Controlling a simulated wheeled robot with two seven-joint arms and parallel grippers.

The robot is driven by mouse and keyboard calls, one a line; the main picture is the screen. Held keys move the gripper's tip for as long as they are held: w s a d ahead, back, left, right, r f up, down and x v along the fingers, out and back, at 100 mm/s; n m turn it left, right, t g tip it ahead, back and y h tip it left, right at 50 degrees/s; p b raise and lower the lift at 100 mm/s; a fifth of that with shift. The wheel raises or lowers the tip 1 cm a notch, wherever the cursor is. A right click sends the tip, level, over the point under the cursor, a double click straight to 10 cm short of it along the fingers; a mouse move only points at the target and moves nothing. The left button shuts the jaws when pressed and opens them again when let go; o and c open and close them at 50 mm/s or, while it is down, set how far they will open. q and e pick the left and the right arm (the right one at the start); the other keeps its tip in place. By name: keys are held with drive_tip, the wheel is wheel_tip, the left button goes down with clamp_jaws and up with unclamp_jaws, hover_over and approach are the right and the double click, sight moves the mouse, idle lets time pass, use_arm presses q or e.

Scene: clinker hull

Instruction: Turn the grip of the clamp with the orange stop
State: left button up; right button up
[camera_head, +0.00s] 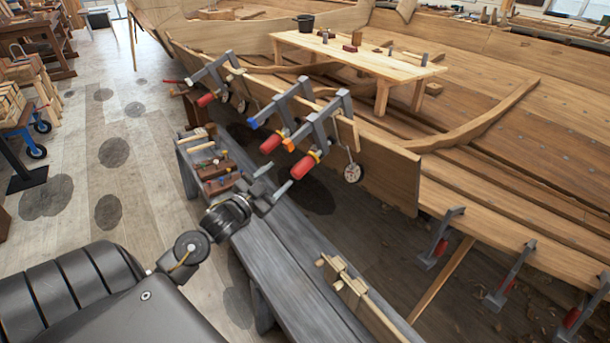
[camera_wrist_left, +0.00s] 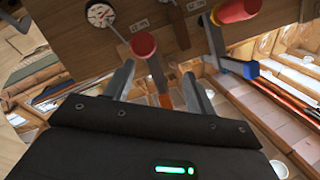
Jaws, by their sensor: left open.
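The clamp with the orange stop (camera_head: 288,145) hangs on the hull plank's edge, its grey bar reaching toward me. Its red grip (camera_head: 303,166) sits below the bar. In the left wrist view the red grip (camera_wrist_left: 143,44) shows nearly end-on, and the orange stop (camera_wrist_left: 165,100) shows between the finger lines. My left gripper (camera_head: 273,181) is open and empty, a little short of the grip. In the left wrist view its fingers (camera_wrist_left: 159,72) stand apart, not closed on the grip. My right gripper is not in view.
A neighbouring clamp has a blue stop (camera_head: 253,123) and a red grip (camera_head: 270,143). Another clamp (camera_head: 207,99) is farther left. The grey bench (camera_head: 285,265) below carries a tool tray (camera_head: 218,186) and wood blocks (camera_head: 342,280).

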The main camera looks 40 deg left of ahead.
sight(303, 167)
use_arm(q)
drive_tip(key=shift+w+d+f+n+g+h, duration=0.15)
drive_tip(key=shift+d+f+n+g, duration=0.15)
drive_tip(key=shift+f+n, duration=0.15)
drive_tip(key=shift+s+d+f+n+g+h, duration=0.15)
drive_tip(key=shift+d+f+n+g, duration=0.15)
drive_tip(key=shift+f+n, duration=0.15)
drive_tip(key=w, duration=0.7)
drive_tip(key=w+p, duration=0.1)
drive_tip(key=w, duration=0.2)
drive_tip(key=shift+w+d+r, duration=0.1)
drive_tip(key=shift+w+d, duration=0.15)
drive_tip(key=shift+r, duration=0.1)
drive_tip(key=c, duration=1)
drive_tip(key=shift+a, duration=0.1)
